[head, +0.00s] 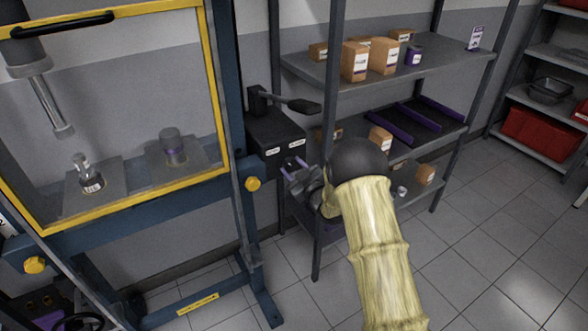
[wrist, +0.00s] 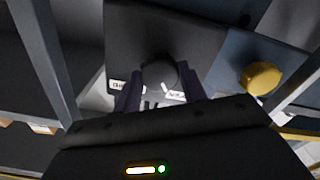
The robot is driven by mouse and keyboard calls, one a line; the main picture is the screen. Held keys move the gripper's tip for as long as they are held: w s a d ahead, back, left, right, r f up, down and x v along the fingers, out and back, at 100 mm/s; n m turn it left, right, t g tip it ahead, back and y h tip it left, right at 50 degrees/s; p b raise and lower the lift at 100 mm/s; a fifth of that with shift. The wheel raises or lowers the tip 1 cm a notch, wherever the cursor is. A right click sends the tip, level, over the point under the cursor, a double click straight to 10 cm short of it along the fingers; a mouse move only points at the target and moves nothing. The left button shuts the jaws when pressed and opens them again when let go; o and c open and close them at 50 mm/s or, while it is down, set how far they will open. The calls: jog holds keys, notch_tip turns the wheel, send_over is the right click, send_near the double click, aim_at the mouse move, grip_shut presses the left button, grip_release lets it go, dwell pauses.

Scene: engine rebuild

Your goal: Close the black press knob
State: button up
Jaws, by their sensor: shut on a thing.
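The black press knob (wrist: 159,75) is a round dial on the face of a dark control box (head: 275,142) beside the press. In the wrist view it sits between the two purple fingers of my gripper (wrist: 160,84), which is shut on it. A white mark on the knob points down and right in that view, toward the right-hand label (wrist: 176,95). Another label (wrist: 119,86) lies to the left; its wording is too blurred to read. In the head view my gripper (head: 293,168) reaches the box's front, and I cannot make out the knob there.
The press has a yellow-framed guard (head: 215,85) and a yellow side knob (head: 253,184) close to my gripper's left. A black lever (head: 290,102) tops the box. A grey shelf rack (head: 325,72) with cartons stands close on the right. Tiled floor (head: 480,240) is open at right.

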jog(key=shift+m, duration=0.4)
jog(key=shift+m+b, duration=0.75)
jog(key=shift+m, duration=0.45)
jog(key=m+b, duration=0.1)
jog(key=m, duration=0.2)
jog(key=shift+m, duration=0.3)
jog(key=m, duration=0.3)
jog(key=shift+m+b, duration=0.3)
jog(key=shift+m, duration=1.8)
jog(key=o, duration=1)
jog(key=shift+s, duration=0.1)
